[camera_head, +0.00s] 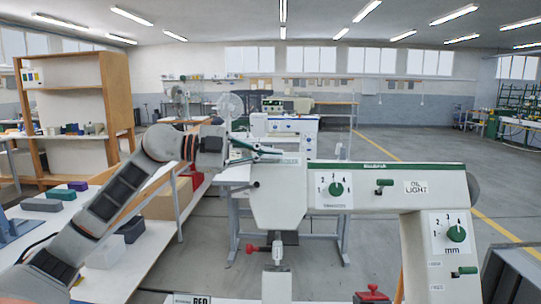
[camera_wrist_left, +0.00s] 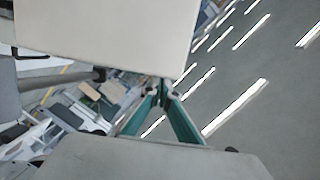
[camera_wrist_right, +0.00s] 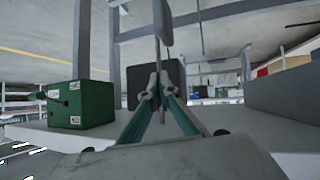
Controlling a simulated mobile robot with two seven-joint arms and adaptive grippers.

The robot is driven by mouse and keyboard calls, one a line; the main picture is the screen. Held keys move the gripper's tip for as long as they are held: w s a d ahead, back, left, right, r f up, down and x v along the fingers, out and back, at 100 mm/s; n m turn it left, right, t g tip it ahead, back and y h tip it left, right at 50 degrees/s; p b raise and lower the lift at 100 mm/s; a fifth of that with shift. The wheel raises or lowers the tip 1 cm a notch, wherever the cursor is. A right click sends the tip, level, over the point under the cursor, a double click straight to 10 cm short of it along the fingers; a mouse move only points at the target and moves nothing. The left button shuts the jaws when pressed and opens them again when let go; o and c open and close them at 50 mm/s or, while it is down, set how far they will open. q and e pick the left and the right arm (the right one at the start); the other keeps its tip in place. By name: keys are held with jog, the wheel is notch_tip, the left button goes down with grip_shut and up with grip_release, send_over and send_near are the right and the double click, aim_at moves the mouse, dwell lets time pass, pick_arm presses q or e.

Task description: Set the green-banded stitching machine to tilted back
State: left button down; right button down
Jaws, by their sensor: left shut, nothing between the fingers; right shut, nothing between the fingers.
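The green-banded stitching machine (camera_head: 385,187) fills the right half of the head view. Its cream arm runs about level, with a green stripe on top, a numbered green dial and an "OIL LIGHT" label. A second dial marked "mm" sits on its right-hand column. My left gripper (camera_head: 278,152) is shut and empty, by the top left of the machine's head. In the left wrist view its fingers (camera_wrist_left: 164,88) meet just under a large pale surface; contact cannot be told. My right gripper (camera_wrist_right: 155,84) is shut and empty by a thin grey upright bar. It is not visible in the head view.
A green box (camera_wrist_right: 80,105) and a dark block stand beyond the right fingers. A white bench (camera_head: 150,258) with grey and purple blocks (camera_head: 78,186) lies at the left. Another machine on a table (camera_head: 285,122) stands behind. Open floor (camera_head: 420,145) lies at the back right.

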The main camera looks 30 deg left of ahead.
pick_arm(q)
jog(key=shift+w+a, duration=0.1)
jog(key=shift+w, duration=0.05)
jog(key=w+p, duration=0.1)
jog(key=w+a+p, duration=0.2)
jog(key=shift+w+a+f, duration=0.1)
jog(key=shift+w+f, duration=0.25)
jog(key=shift+f, duration=0.05)
jog(key=shift+w+a+f, duration=0.15)
jog(key=shift+w+f, duration=0.05)
jog(key=shift+s, duration=0.2)
